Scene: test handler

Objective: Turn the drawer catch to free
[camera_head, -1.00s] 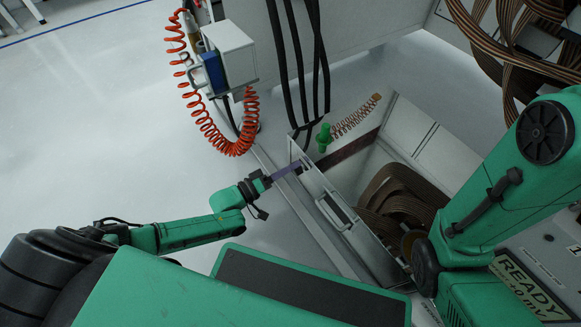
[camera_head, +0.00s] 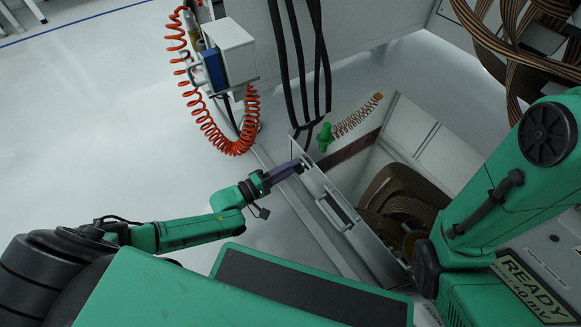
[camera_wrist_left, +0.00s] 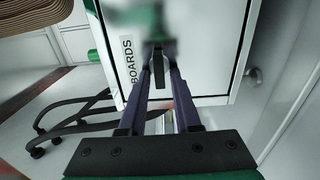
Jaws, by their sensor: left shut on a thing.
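The white drawer front (camera_wrist_left: 215,60) carries a sideways BOARDS label (camera_wrist_left: 127,62) in the left wrist view. In the head view the drawer's front wall (camera_head: 360,235) has a grey pull handle (camera_head: 335,212). My left gripper (camera_head: 301,164) is at the far end of that front. In the left wrist view its two purple fingers (camera_wrist_left: 162,75) are closed on the small dark drawer catch (camera_wrist_left: 158,62). The catch is partly hidden by the fingers, and a blurred green patch lies behind it. My right arm shows at the right of the head view, but its gripper does not.
The bin behind the drawer front holds brown ribbon cables (camera_head: 400,195). A green fitting (camera_head: 324,137) with a copper coil stands near the gripper. Black hoses (camera_head: 300,70) hang behind. A white box (camera_head: 230,55) with a red coiled hose is at upper left. Floor left is clear.

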